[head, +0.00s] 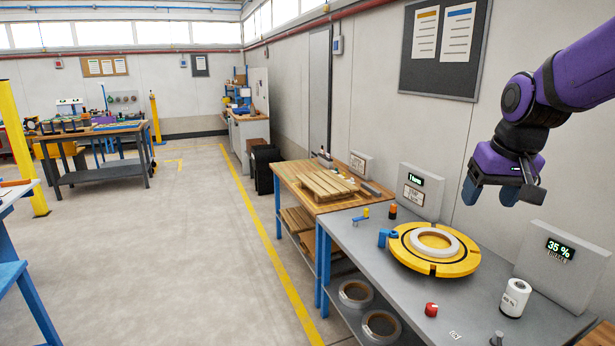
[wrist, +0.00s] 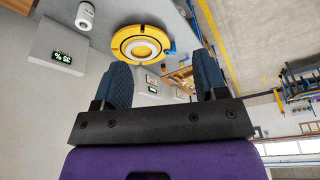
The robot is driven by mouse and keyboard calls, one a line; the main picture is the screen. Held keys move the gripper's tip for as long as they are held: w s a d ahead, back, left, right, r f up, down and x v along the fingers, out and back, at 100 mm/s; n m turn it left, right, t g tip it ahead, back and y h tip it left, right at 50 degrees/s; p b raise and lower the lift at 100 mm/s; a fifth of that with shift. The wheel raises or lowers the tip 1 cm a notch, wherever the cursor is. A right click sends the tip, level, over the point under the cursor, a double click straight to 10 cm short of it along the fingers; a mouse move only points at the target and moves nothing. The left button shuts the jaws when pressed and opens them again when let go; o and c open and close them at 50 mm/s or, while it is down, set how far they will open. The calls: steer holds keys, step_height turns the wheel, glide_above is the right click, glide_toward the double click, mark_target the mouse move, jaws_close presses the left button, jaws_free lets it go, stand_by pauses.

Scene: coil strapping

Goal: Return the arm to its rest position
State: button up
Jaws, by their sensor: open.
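My purple arm reaches in from the upper right in the head view. My gripper (head: 490,193) hangs in the air above the right part of the grey workbench (head: 395,287), to the right of and higher than the yellow turntable. Its two blue fingers are apart and nothing shows between them; they also show spread in the wrist view (wrist: 165,85). The round yellow turntable (head: 408,258) lies on the bench with a pale ring-shaped coil (head: 434,252) flat on top of it. The gripper touches neither.
A white roll (head: 515,298), a red knob (head: 431,310) and a display reading 35 % (head: 563,258) stand on the bench. A wooden pallet (head: 326,184) lies on the adjoining table. Grey coils (head: 355,294) sit on the lower shelf. The floor (head: 190,260) at left is clear.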

steer(key=s+a+r+t, duration=0.1)
steer(key=s+a+r, duration=0.1)
steer(key=s, duration=1.8)
steer(key=shift+s+r+n+t, duration=0.15)
steer(key=shift+n+t, duration=0.15)
steer(key=shift+t, duration=0.1)
